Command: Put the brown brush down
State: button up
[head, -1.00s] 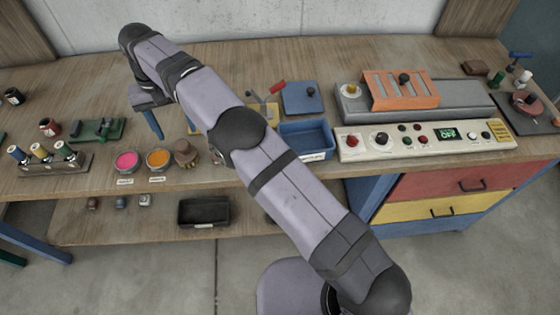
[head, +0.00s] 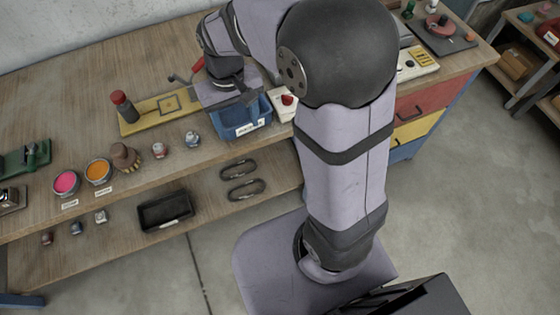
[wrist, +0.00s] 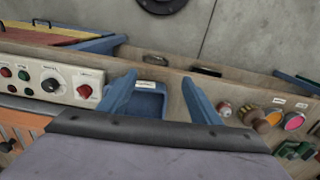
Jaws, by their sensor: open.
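The brown brush (head: 123,156), with a rounded brown top and pale bristles below, stands on the workbench beside the orange pot (head: 98,171) in the head view. It also shows at the right of the wrist view (wrist: 262,119), apart from my gripper. My gripper (wrist: 160,96) has its two blue fingers spread, with nothing held between them. In the head view my gripper (head: 240,94) is over the blue tray (head: 240,128), to the right of the brush; its fingers are mostly hidden by my arm.
A pink pot (head: 66,183) stands left of the orange one. Two small jars stand right of the brush. A yellow plate (head: 150,118) with a red-topped handle lies behind. A black bin (head: 165,211) sits on the lower shelf. The control panel (wrist: 55,80) is close by.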

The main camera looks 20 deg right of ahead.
aim_at(117, 151)
jog(key=s+d+f, duration=0.2)
jog(key=s+d, duration=0.1)
jog(key=s, duration=0.3)
jog(key=s+d+f, duration=0.2)
jog(key=s+d, duration=0.1)
jog(key=s, duration=0.3)
jog(key=shift+s+m, duration=0.2)
jog(key=shift+m, duration=0.1)
jog(key=shift+o, duration=0.3)
jog(key=shift+w, duration=0.15)
dwell(0.4)
